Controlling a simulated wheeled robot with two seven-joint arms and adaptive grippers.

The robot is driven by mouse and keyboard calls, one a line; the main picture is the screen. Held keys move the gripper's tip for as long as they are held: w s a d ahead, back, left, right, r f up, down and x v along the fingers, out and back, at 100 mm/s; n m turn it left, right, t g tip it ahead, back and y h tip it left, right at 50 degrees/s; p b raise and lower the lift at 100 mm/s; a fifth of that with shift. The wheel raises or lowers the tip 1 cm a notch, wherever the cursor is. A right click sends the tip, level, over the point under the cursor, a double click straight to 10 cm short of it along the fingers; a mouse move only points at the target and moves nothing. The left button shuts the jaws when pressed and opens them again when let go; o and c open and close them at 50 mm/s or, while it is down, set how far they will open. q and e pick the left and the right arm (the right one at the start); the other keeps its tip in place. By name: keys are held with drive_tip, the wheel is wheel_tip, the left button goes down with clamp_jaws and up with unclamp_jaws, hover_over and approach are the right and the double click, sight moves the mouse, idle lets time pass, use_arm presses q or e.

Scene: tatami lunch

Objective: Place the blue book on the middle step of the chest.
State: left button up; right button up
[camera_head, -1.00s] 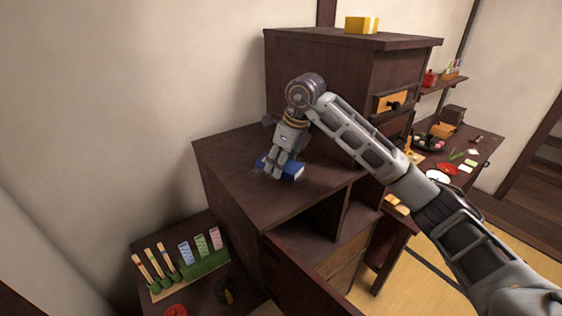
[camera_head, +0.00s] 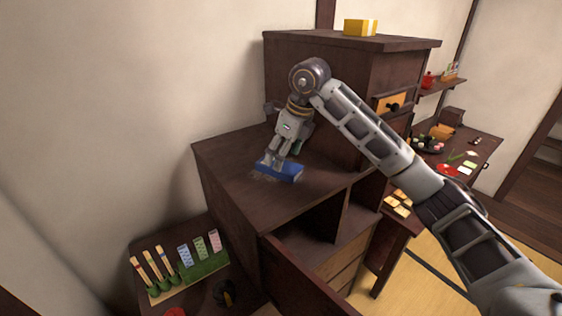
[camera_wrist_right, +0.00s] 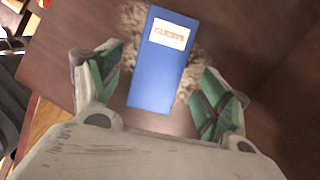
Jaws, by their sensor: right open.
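The blue book (camera_head: 279,171) lies flat on the middle step (camera_head: 232,163) of the dark wooden chest. In the right wrist view the book (camera_wrist_right: 158,86) shows a pale label reading "GUESTS". My right gripper (camera_head: 274,163) is just above the book in the head view. In the right wrist view its fingers (camera_wrist_right: 158,85) are spread, one on each side of the book, with gaps between them and its sides. My left gripper is not in view.
The chest's taller top step (camera_head: 310,40) rises behind and carries a yellow box (camera_head: 361,25). A lower step (camera_head: 140,248) at the left holds a green rack with coloured cards. An open door (camera_head: 300,275) hangs at the front. A low table (camera_head: 482,150) with dishes is at right.

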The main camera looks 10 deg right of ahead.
drive_tip(key=v, duration=0.8)
drive_tip(key=shift+r+b, duration=0.2)
drive_tip(key=shift+b, duration=0.15)
drive_tip(key=shift+d, duration=0.1)
drive_tip(key=shift+s+f, duration=0.1)
